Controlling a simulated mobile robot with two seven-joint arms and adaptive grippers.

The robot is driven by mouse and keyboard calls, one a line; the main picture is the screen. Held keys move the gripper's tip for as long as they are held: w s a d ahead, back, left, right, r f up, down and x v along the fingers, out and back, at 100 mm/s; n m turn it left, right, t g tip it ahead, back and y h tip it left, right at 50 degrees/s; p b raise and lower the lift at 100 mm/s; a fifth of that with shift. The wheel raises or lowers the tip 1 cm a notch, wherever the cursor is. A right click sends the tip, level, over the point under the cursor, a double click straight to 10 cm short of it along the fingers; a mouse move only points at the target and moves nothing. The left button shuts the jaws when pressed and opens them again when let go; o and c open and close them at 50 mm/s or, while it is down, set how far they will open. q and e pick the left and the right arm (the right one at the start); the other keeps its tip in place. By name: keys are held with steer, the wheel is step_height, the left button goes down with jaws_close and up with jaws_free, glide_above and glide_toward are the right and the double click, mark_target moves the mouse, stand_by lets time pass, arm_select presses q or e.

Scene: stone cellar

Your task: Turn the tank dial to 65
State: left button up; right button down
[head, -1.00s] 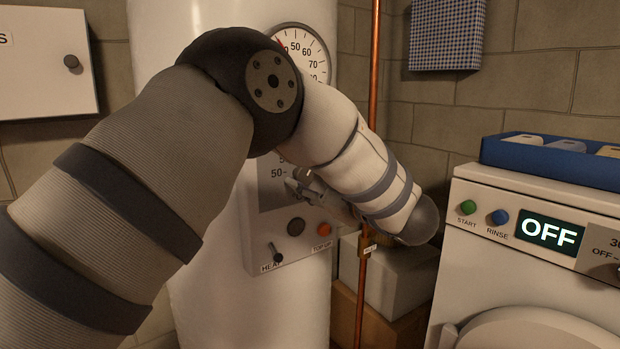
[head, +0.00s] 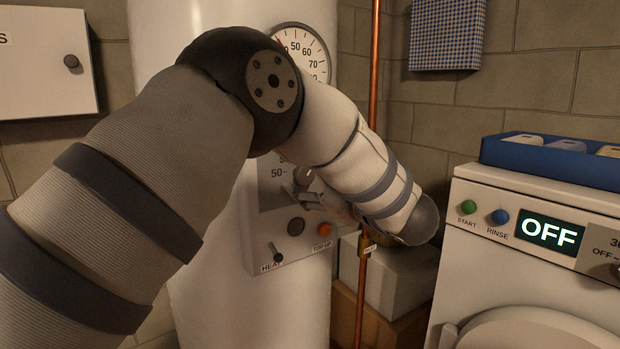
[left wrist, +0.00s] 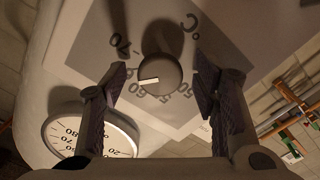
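The tank dial (left wrist: 158,74) is a round knob on a grey scale plate marked °C. Its white pointer line shows in the left wrist view and points left, near the 60 mark; 70 lies farther up. In the head view the dial (head: 304,175) is partly hidden by my left gripper (head: 306,193). In the left wrist view my left gripper (left wrist: 161,80) is open, one finger on each side of the dial, with gaps between fingers and knob. The white tank (head: 155,50) stands behind my left arm. My right gripper is not in view.
A round gauge (head: 304,50) sits on the tank above the panel. A copper pipe (head: 373,60) runs beside the tank. A washing machine (head: 490,275) stands at right.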

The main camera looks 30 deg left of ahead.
arm_select(q)
steer(key=v, duration=1.2)
